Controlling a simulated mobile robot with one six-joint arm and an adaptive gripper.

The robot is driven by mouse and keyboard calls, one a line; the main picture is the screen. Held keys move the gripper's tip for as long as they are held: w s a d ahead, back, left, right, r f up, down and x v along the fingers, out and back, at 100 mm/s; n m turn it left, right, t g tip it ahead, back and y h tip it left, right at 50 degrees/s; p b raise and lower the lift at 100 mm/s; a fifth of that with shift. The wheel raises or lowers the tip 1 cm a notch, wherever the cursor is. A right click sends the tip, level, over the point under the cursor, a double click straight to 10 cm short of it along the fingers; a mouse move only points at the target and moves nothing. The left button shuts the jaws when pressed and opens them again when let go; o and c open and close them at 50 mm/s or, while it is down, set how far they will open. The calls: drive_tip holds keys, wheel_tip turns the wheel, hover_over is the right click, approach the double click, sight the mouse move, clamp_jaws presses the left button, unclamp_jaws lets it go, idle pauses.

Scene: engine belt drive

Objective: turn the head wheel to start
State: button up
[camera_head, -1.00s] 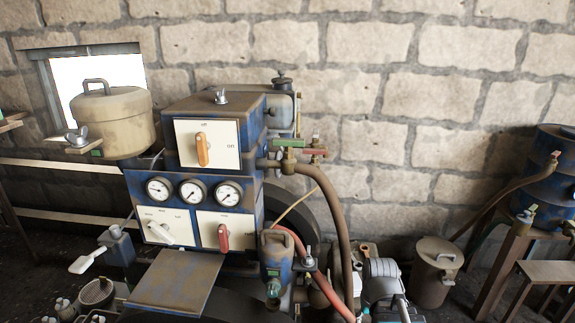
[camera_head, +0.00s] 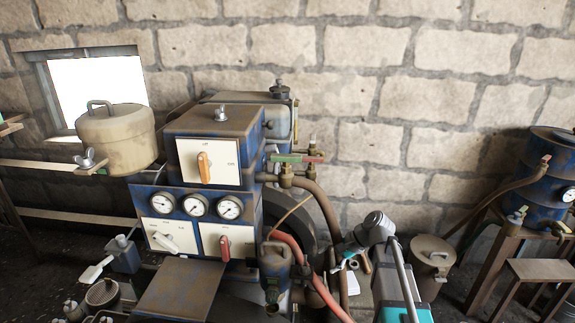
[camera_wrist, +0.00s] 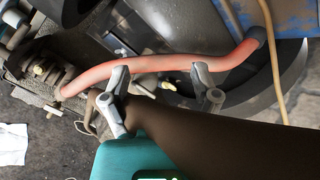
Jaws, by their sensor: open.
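A large dark wheel (camera_head: 275,200) stands behind the blue engine's right side, partly hidden by hoses; I cannot tell for sure that it is the head wheel. A dark curved rim (camera_wrist: 255,88) shows in the wrist view, behind the red hose. My gripper (camera_wrist: 160,72) is open, its two grey fingers apart. The red hose (camera_wrist: 155,64) crosses just beyond the fingertips; I cannot tell if they touch it. A thick brown hose (camera_wrist: 230,140) passes close below the fingers. In the head view my gripper (camera_head: 346,260) is small, right of the engine.
The blue engine (camera_head: 215,120) carries white switch panels and several gauges. A beige tank (camera_head: 115,140) sits at its left. A lidded can (camera_head: 430,262) and a blue drum (camera_head: 540,190) stand to the right. Pipes with red and green valve handles (camera_head: 300,158) stick out from the engine.

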drive_tip(key=w+r+m+y+p, duration=0.3)
drive_tip(key=w+r, duration=0.3)
drive_tip(key=r, duration=0.4)
drive_tip(key=w+r+m+y+p, duration=0.3)
drive_tip(key=w+r+y, duration=0.3)
drive_tip(key=r, duration=0.5)
drive_tip(key=shift+w+m+t+p, duration=0.4)
drive_tip(key=shift+w+m, duration=0.2)
drive_tip(key=shift+m, duration=0.3)
drive_tip(key=shift+a, duration=0.1)
drive_tip(key=a, duration=1.3)
drive_tip(key=shift+w+a, duration=0.15)
drive_tip(key=shift+a, duration=0.2)
clamp_jaws()
